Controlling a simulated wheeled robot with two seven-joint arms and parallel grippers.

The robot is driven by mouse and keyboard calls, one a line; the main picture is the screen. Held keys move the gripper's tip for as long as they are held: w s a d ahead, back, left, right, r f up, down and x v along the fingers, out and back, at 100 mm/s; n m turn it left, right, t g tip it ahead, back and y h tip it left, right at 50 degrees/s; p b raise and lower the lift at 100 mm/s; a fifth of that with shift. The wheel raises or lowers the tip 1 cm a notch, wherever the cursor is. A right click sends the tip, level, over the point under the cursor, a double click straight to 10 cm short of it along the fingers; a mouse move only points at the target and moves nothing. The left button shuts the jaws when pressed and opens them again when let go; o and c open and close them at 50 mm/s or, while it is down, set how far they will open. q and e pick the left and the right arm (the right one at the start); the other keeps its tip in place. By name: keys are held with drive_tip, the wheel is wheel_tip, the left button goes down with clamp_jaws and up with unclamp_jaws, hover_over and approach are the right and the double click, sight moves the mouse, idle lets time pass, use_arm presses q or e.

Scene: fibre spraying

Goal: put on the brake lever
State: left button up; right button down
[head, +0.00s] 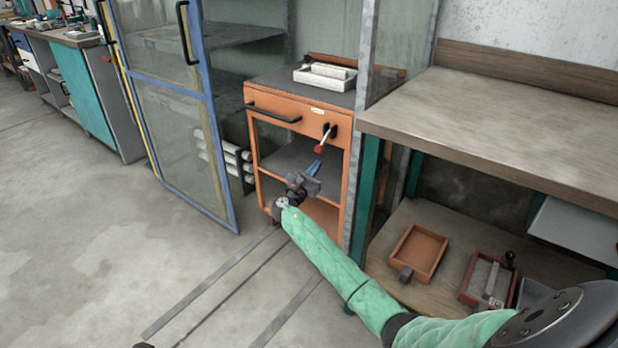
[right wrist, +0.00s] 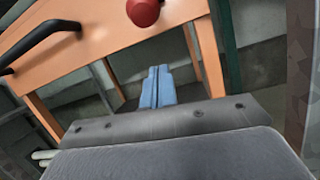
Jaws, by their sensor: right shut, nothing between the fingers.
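The brake lever is a short metal rod with a red knob (head: 319,149) on the front of an orange cart (head: 277,119), below its drawer's right end. The knob also shows at the top of the right wrist view (right wrist: 144,12). My right gripper (head: 318,166), with blue fingers, is just below the knob in the head view, apart from it. Its fingers (right wrist: 157,88) are shut together with nothing between them. My left gripper is not in view.
The cart stands between an open blue-framed glass door (head: 178,120) and a grey post (head: 362,130). A wooden workbench (head: 490,120) is at the right, with an orange tray (head: 418,252) on its lower shelf. The floor at left is clear.

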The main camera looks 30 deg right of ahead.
sight(324, 141)
drive_tip(key=shift+s+r, duration=0.15)
drive_tip(key=shift+r, duration=0.8)
drive_tip(key=shift+s+r, duration=0.15)
drive_tip(key=shift+r, duration=0.8)
drive_tip(key=shift+r+p, duration=0.15)
drive_tip(key=shift+p, duration=0.35)
